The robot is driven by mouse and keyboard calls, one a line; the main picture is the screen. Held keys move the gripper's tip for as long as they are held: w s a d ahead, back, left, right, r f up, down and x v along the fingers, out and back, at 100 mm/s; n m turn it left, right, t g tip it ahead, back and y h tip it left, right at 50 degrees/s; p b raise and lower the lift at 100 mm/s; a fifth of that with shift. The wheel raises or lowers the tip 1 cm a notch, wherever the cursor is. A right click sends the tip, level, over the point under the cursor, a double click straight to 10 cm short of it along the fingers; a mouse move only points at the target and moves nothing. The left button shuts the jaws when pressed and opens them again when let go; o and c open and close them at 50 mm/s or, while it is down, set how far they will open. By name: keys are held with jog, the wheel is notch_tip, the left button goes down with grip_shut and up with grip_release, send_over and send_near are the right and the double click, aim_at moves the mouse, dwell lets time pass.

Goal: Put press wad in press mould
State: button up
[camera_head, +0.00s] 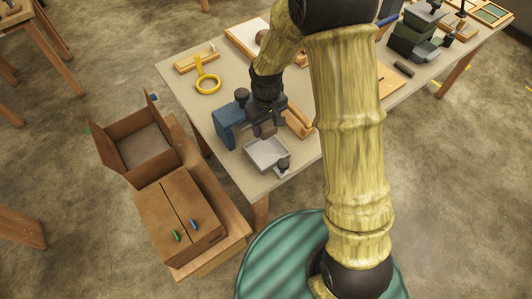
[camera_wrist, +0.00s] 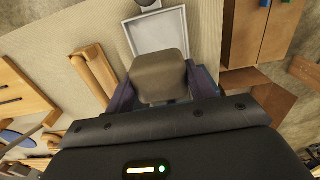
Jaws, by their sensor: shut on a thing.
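The press wad, a grey-brown block (camera_wrist: 160,75), is held between the two dark fingers of my gripper (camera_wrist: 163,88) in the wrist view. In the head view the wad (camera_head: 267,131) shows below my gripper (camera_head: 266,121), above the table's near end. The press mould looks to be the shallow pale grey square tray (camera_head: 266,154), just nearer than the wad; its inside looks empty. In the wrist view the mould (camera_wrist: 131,41) lies just beyond the wad, which covers its near edge. The exact height of the wad above the table cannot be told.
A blue block-like thing (camera_head: 229,127) stands left of my gripper, and a small dark-knobbed thing (camera_head: 283,166) is at the mould's right corner. A wooden piece (camera_head: 299,124) lies to the right. A yellow ring tool (camera_head: 208,84) lies farther back. Brown boxes (camera_head: 180,219) stand off the table, left.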

jog(key=shift+w+f+b, duration=0.2)
jog(key=shift+f+b, duration=0.4)
jog(key=shift+f, duration=0.4)
send_over(266, 153)
jog(key=shift+w+f, duration=0.1)
jog(key=shift+f, duration=2.95)
jog(key=shift+f+p, duration=0.35)
jog(key=shift+f, duration=1.55)
